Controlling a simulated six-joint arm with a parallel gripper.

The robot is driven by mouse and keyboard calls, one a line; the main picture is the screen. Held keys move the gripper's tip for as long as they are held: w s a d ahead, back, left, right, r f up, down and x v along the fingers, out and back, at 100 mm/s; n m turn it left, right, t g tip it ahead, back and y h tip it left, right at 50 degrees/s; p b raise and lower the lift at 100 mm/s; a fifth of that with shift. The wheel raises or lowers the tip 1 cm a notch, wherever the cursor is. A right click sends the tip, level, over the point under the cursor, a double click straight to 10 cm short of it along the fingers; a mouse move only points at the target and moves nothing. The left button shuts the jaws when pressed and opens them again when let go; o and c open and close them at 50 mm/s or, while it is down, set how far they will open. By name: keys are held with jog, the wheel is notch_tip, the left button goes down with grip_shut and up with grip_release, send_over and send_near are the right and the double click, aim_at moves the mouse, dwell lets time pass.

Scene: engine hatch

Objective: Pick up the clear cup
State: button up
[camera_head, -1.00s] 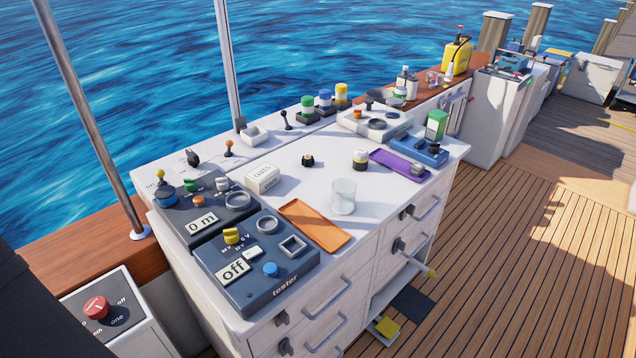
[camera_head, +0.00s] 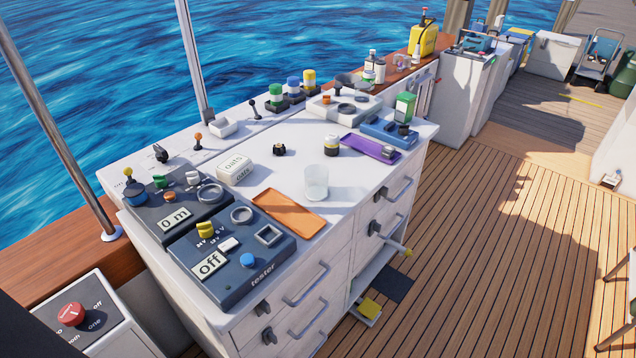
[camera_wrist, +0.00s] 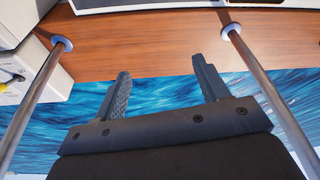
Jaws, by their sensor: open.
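The clear cup (camera_head: 316,182) stands upright on the white counter (camera_head: 350,190) in the head view. It is just behind the right end of an orange tray (camera_head: 288,211) and looks empty. My gripper (camera_wrist: 162,84) shows only in the wrist view, with its two dark fingers apart and nothing between them. It points at the wooden ledge and the water, and the cup is not in that view. The head view does not show the gripper, so its distance from the cup cannot be told.
A white oats box (camera_head: 236,170), a small black knob (camera_head: 279,149) and a yellow-topped jar (camera_head: 331,144) stand around the cup. A purple tray (camera_head: 370,149) lies to its right. The dark tester panel (camera_head: 225,255) is at the left. Metal posts (camera_wrist: 270,85) rise beside the gripper.

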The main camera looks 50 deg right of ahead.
jog(key=o, duration=0.5)
jog(key=shift+d, duration=0.1)
jog(key=w+d+m+h, duration=0.2)
jog(key=d+m, duration=0.3)
jog(key=d, duration=1.8)
jog(key=s+d+m+h, duration=0.1)
jog(key=s+d+m, duration=0.2)
jog(key=d, duration=0.8)
jog(key=s+d+m, duration=0.3)
jog(key=s+d, duration=0.1)
jog(key=d, duration=0.7)
jog(key=m+g+h, duration=0.2)
jog(key=m+g, duration=0.2)
jog(key=m, duration=0.6)
send_near(317, 181)
jog(key=d+f, duration=0.1)
jog(key=f, duration=0.1)
jog(key=w+d+f, duration=0.1)
jog(key=f, duration=0.1)
jog(key=d+f, duration=0.1)
jog(key=f, duration=0.2)
jog(key=shift+w+d, duration=0.35)
jog(key=shift+w, duration=0.05)
jog(key=shift+t, duration=0.3)
jog(key=shift+d+x, duration=0.15)
jog(key=shift+x, duration=1.25)
jog(key=shift+d+x, duration=0.1)
jog(key=shift+x, duration=1.35)
